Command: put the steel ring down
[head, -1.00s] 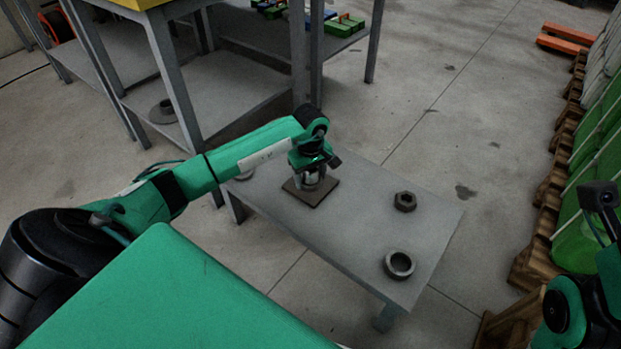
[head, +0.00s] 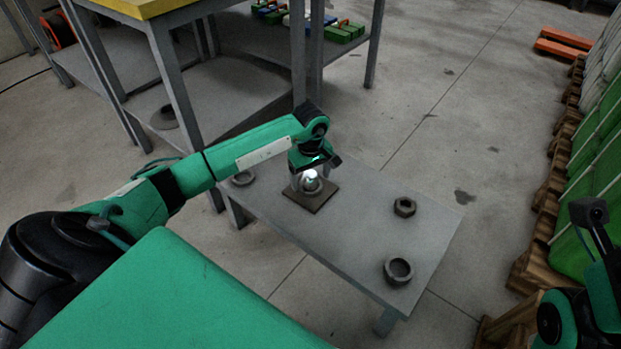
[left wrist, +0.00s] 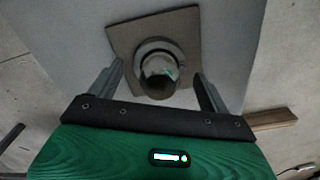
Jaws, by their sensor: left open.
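A brown square plate (head: 318,203) lies on the low grey table. On it, a shiny round-topped steel piece (head: 311,181) shows below my left gripper (head: 308,180). In the left wrist view, a pale steel ring (left wrist: 160,44) sits on the plate (left wrist: 122,32), around or beside the dark, shiny round top (left wrist: 158,82); I cannot tell which. My left gripper's two fingers (left wrist: 160,82) stand apart on either side of it, with gaps visible. My right gripper is out of view; only part of that arm shows at the right edge.
On the low table (head: 350,235) are a hex nut (head: 404,206), a dark ring (head: 399,271) and another ring (head: 243,178) by the left end. A taller grey workbench (head: 170,70) stands behind. Pallets (head: 540,255) line the right side.

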